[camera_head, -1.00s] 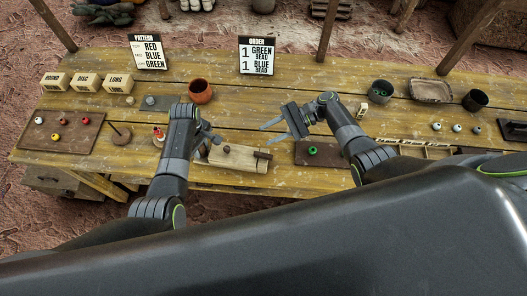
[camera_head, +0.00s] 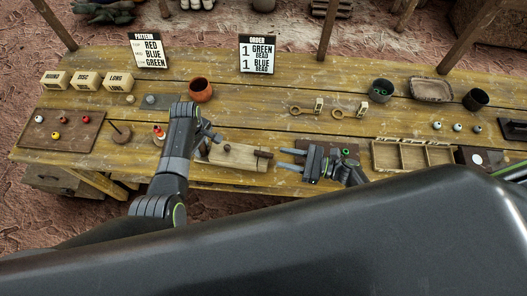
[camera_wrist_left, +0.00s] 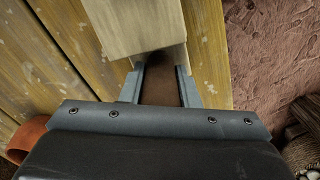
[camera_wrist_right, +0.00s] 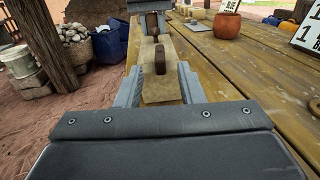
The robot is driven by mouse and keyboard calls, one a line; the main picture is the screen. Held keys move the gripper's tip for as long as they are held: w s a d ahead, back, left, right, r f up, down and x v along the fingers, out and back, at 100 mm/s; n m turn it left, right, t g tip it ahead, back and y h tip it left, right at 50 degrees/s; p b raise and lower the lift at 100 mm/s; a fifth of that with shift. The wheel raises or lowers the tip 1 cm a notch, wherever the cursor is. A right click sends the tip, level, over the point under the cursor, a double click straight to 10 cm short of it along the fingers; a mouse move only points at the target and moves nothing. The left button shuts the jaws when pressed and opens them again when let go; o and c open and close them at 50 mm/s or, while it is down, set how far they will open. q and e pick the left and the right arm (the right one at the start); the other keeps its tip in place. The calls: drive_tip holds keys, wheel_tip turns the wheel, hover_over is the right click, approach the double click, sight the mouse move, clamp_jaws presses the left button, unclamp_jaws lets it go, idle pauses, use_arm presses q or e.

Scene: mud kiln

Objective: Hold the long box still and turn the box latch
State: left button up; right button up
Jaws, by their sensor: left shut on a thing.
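The long box (camera_head: 232,157) is a pale wooden block lying near the table's front edge. A dark brown latch (camera_head: 262,154) sits toward its right end; it shows upright in the right wrist view (camera_wrist_right: 160,60). My left gripper (camera_head: 208,146) is shut on the box's left end. In the left wrist view a dark brown part (camera_wrist_left: 160,88) lies between its fingers, beside the pale wood. My right gripper (camera_head: 284,160) is open and empty, just right of the box, its fingers pointing at the latch end. The fingers appear apart from the latch.
A bead board (camera_head: 60,130) lies at the left and a brown pot (camera_head: 201,90) stands behind the box. A divided tray (camera_head: 410,156) is at the right. Two ring-ended tools (camera_head: 310,110) lie behind my right gripper. A small board with a green bead (camera_head: 345,151) is beside it.

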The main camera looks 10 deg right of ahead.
sight(254, 152)
drive_tip(key=x, duration=0.7)
drive_tip(key=shift+w+a, duration=0.15)
drive_tip(key=shift+a, duration=0.15)
drive_tip(key=shift+c, duration=0.4)
clamp_jaws()
